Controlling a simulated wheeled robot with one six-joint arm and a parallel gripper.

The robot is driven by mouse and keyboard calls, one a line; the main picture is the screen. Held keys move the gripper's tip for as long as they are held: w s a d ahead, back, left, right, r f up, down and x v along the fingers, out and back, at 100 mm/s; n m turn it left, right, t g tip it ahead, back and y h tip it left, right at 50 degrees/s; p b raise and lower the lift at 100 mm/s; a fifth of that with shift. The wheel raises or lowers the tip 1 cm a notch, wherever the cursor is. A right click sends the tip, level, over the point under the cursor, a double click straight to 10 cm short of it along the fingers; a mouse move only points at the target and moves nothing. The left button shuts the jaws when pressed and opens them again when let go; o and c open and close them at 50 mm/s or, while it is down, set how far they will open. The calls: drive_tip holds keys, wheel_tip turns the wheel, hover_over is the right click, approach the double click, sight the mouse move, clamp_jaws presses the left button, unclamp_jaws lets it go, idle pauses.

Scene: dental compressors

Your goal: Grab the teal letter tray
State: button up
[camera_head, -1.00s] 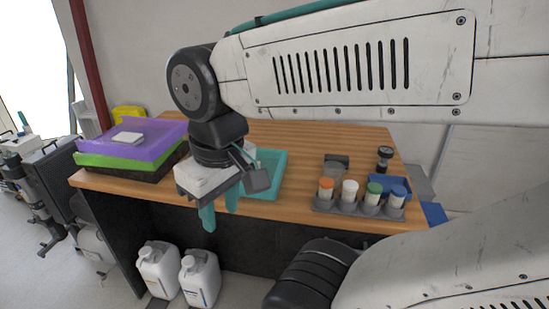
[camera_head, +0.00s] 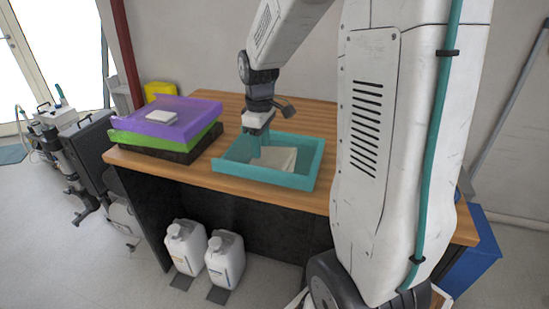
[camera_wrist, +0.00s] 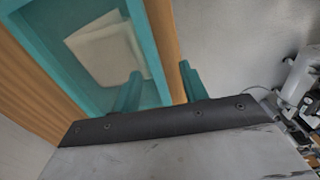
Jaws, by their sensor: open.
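The teal letter tray (camera_head: 262,177) lies on the wooden table with pale papers (camera_head: 277,158) inside. In the wrist view the tray (camera_wrist: 149,48) and its papers (camera_wrist: 106,46) fill the upper left. My gripper (camera_head: 258,143) is open and points down at the tray in the head view. In the wrist view my gripper (camera_wrist: 158,84) has one teal finger over the tray's inside and the other past its wall, with the wall between them. I cannot tell how deep the fingers reach or whether they touch. The gripper hides part of the tray's far left side.
Stacked purple (camera_head: 190,126), green (camera_head: 125,138) and dark trays stand left of the teal tray on the table (camera_head: 228,186). A small white block (camera_head: 161,118) lies on the purple one. White jugs (camera_head: 225,258) stand on the floor in front. A blue bin (camera_head: 470,255) is at right.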

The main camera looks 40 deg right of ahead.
sight(264, 169)
drive_tip(key=shift+w+d+f, duration=0.3)
drive_tip(key=shift+d+f, duration=0.15)
drive_tip(key=shift+f, duration=0.05)
drive_tip(key=shift+w+d+f, duration=0.25)
drive_tip(key=shift+d+f, duration=0.15)
drive_tip(key=shift+f, duration=0.1)
drive_tip(key=shift+n, duration=0.3)
wheel_tip(264, 169, down, 8)
drive_tip(key=shift+r, duration=0.15)
clamp_jaws()
